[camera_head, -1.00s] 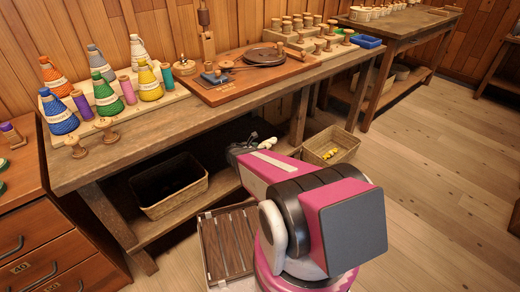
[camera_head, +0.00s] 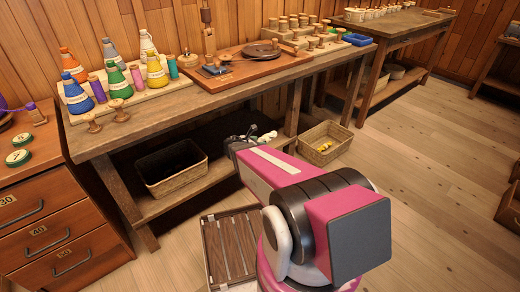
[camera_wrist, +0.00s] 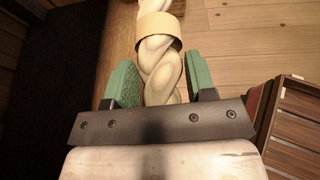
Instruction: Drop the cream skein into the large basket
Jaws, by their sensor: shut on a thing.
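The cream skein (camera_wrist: 160,60) is a thick twisted hank with a pale tan band around it. In the wrist view it lies between the green fingers of my gripper (camera_wrist: 160,78), which is shut on it. In the head view the skein (camera_head: 268,136) shows as a small pale shape by my gripper (camera_head: 243,142), in front of the bench's lower level. A wide dark-lined basket (camera_head: 178,186) sits on the lower shelf, left of my gripper. A smaller-looking wicker basket (camera_head: 345,148), with small yellow things inside, stands right of it. The skein appears outside both baskets.
The workbench (camera_head: 150,120) above carries cones, spools and a turntable board (camera_head: 240,72). A slatted wooden crate (camera_head: 228,250) stands on the floor beside my arm. Drawers (camera_head: 55,235) are at the left. The floor at right is open.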

